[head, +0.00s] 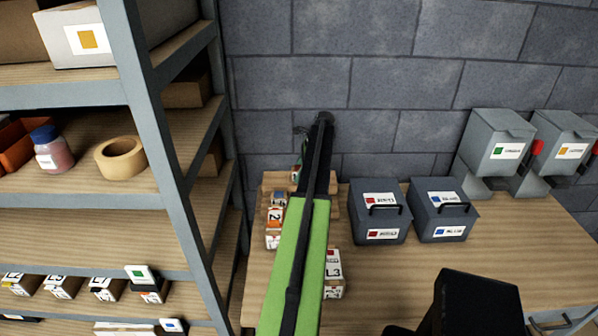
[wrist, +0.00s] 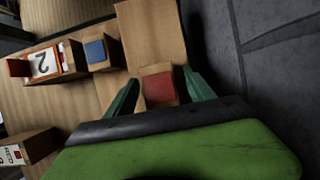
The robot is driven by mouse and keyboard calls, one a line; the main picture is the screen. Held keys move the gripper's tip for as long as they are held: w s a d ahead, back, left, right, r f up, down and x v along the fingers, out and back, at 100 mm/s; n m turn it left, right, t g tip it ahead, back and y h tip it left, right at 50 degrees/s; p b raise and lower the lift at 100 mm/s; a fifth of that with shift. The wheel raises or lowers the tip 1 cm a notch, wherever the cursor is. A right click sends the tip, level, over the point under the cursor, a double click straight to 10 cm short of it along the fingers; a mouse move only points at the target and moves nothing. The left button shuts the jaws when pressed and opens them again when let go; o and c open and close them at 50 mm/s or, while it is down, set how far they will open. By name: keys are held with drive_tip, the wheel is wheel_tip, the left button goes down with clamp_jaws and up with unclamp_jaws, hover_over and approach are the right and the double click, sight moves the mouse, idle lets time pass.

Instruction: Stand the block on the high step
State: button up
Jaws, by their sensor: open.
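A wooden block with a red face (wrist: 158,88) is between the two green fingers of my gripper (wrist: 161,78) in the wrist view. The fingers are open, one on each side of it; I cannot tell whether either touches it. The block appears to be on the wooden step (wrist: 150,30), at the wall side. Its base is hidden. In the head view the step (head: 268,183) is at the back left of the table, and my arm covers much of it. Only a green finger of my gripper (head: 300,135) shows there, beyond the arm's dark end.
A blue-faced block (wrist: 95,50) and a block marked 2 (wrist: 42,62) stand in a row beside the step. An L3 block (head: 333,272) is nearer on the table. Two dark boxes (head: 379,212) (head: 443,210) stand right. A shelf rack (head: 150,120) is close on the left.

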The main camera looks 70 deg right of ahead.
drive_tip(key=shift+r, duration=0.15)
drive_tip(key=shift+r+p, duration=0.35)
drive_tip(key=shift+p, duration=0.15)
drive_tip(key=p+v, duration=1)
drive_tip(key=v, duration=0.1)
drive_tip(key=shift+s, duration=0.2)
drive_tip(key=shift+d+r, duration=0.1)
